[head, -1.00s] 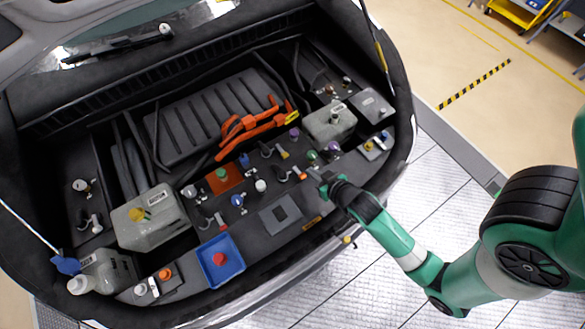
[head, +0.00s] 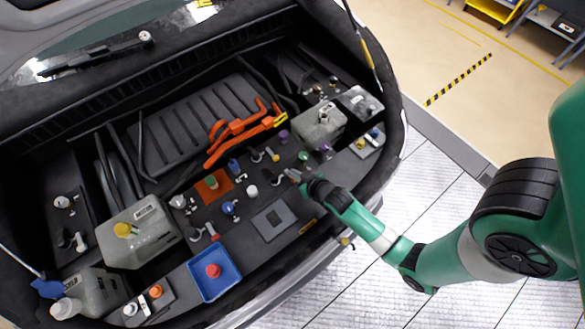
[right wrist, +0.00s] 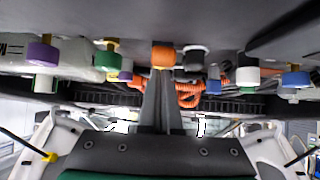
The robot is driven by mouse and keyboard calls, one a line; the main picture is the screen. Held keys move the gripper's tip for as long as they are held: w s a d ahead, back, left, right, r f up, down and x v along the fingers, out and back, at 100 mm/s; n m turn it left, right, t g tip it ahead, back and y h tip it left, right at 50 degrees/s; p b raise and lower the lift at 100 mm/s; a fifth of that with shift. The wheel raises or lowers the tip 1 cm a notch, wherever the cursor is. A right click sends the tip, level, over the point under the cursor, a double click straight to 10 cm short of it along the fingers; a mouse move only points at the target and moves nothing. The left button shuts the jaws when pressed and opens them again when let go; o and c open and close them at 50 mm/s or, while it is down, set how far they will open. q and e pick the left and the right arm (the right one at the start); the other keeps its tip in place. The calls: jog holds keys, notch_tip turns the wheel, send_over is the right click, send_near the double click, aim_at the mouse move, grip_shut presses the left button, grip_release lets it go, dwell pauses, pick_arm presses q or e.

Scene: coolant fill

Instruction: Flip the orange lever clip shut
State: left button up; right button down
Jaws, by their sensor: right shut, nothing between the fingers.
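The orange lever clip shows in the right wrist view as an orange block (right wrist: 163,54) right at the tips of my right gripper (right wrist: 160,78). In the head view the clip's dark base (head: 276,180) shows just left of my right gripper (head: 292,175), which covers the orange lever there. The right fingers are shut together with nothing between them. They are at or very near the lever; I cannot tell whether they touch it. The lever's exact angle is hidden. My left gripper is not in view.
Close around stand a white cap (head: 252,191), a yellow-handled clip (head: 272,154), a green cap (head: 303,156) and purple caps. A blue tray (head: 232,289) with a red knob lies front left. A grey reservoir (head: 320,128) stands behind the gripper. Orange cables (head: 232,128) lie farther back.

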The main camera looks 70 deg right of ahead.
dwell(0.3)
jog(key=shift+s+a+f, duration=0.25)
jog(key=shift+s+f, duration=0.05)
jog(key=shift+f, duration=0.1)
jog(key=shift+r, duration=0.15)
jog(key=shift+r+p, duration=0.75)
jog(key=shift+p, duration=0.15)
